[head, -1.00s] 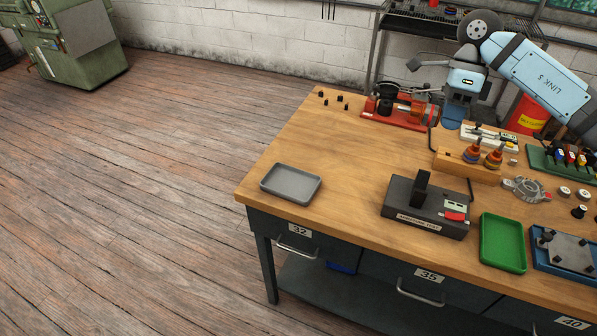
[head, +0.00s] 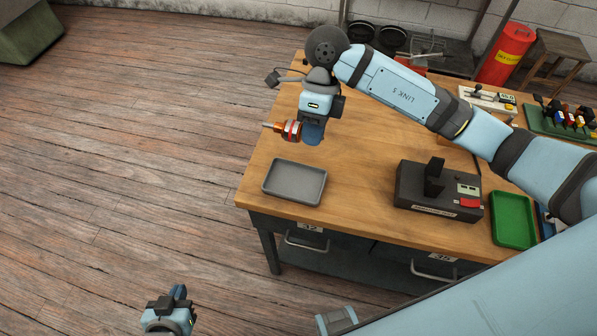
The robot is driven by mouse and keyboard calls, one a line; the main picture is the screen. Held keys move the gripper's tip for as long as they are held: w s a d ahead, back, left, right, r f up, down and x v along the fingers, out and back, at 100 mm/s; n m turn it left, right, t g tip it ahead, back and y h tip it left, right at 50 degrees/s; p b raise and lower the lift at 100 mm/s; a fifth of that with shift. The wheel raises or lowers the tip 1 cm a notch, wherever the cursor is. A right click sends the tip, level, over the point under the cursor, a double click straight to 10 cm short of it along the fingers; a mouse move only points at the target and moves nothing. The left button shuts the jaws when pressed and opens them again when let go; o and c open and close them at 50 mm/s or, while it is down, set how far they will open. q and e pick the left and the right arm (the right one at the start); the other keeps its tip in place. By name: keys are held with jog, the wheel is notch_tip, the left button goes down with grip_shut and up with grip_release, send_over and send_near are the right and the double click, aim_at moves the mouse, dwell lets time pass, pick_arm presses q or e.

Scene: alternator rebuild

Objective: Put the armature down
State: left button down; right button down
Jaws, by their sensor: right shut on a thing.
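The armature (head: 291,131), a small red and dark cylinder with a copper-coloured shaft, lies roughly level in my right gripper (head: 311,134). That gripper is shut on it and points down. It hangs above the bench's left part, just behind the grey tray (head: 294,183) in the picture. The armature's right end is hidden by the gripper. The grey tray is empty. My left gripper (head: 178,292) is low at the bottom left, over the floor in the picture and away from the bench; its finger gap is unclear.
A dark tester box (head: 440,192) stands right of the grey tray, with a green tray (head: 513,220) beyond it. Bare wood (head: 362,165) lies between tray and tester. My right arm covers much of the bench's right side. The bench's left edge is close to the tray.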

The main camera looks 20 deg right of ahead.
jog(key=p, duration=0.2)
send_over(309, 190)
jog(key=w, duration=0.1)
jog(key=f, duration=1.3)
jog(key=shift+d, duration=0.35)
notch_tip(309, 190, down, 5)
jog(key=shift+r, duration=0.1)
jog(key=shift+f, duration=0.2)
jog(key=c, duration=1.2)
grip_release()
